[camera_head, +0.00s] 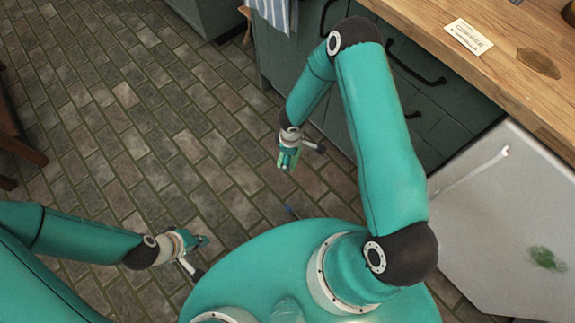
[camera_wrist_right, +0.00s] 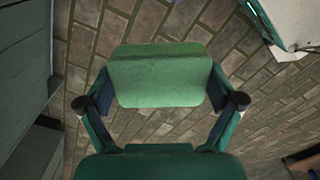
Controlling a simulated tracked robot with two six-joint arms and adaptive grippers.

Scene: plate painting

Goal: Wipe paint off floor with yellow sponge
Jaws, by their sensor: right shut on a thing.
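My right gripper (camera_head: 288,160) is shut on a block-shaped sponge (camera_wrist_right: 158,76), which looks green rather than yellow. In the right wrist view the sponge sits between both fingers, with the floor behind it. In the head view it is a small green patch under the gripper, beside the cabinets; whether it touches the floor cannot be told. A small dark blue mark (camera_head: 289,210) shows on the brick floor (camera_head: 150,110), between that gripper and my base. My left gripper (camera_head: 198,242) is over the floor to the left; its finger opening is too small to tell.
Dark green cabinets (camera_head: 420,120) with dark handles and a wooden counter (camera_head: 510,50) stand on the right. A white appliance door (camera_head: 480,220) with a green smear (camera_head: 547,258) is at lower right. A wooden chair (camera_head: 15,140) is at the left edge. The middle floor is clear.

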